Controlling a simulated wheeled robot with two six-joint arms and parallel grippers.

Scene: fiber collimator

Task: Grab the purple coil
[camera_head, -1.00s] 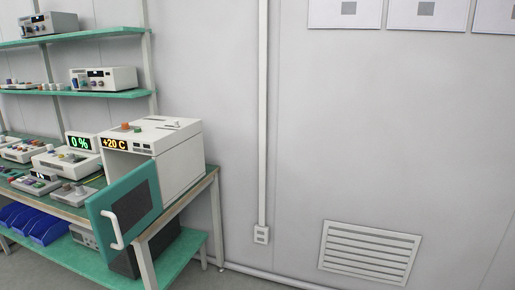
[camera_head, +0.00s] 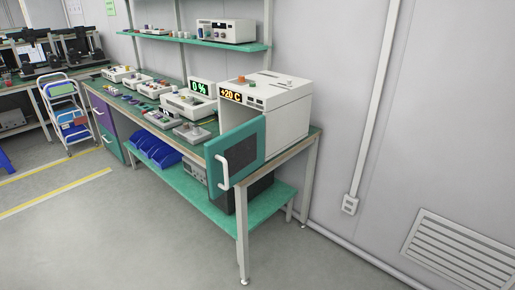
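I cannot make out a purple coil for certain. Several small devices and coloured parts lie on the green-topped workbench (camera_head: 207,146), too small to tell apart, some of them purplish. A white box-shaped unit (camera_head: 290,125) with a "+20 C" display stands at the bench's near right end. Its green door (camera_head: 239,150) with a white handle hangs open toward the front. A device with a green "0 %" display (camera_head: 200,89) stands to its left. Neither of my grippers is in view.
Blue bins (camera_head: 155,150) and grey equipment sit on the bench's lower shelf (camera_head: 205,203). A white cart (camera_head: 68,115) stands at the left, near another bench. The grey floor (camera_head: 120,235) in front is clear, with yellow lines at left.

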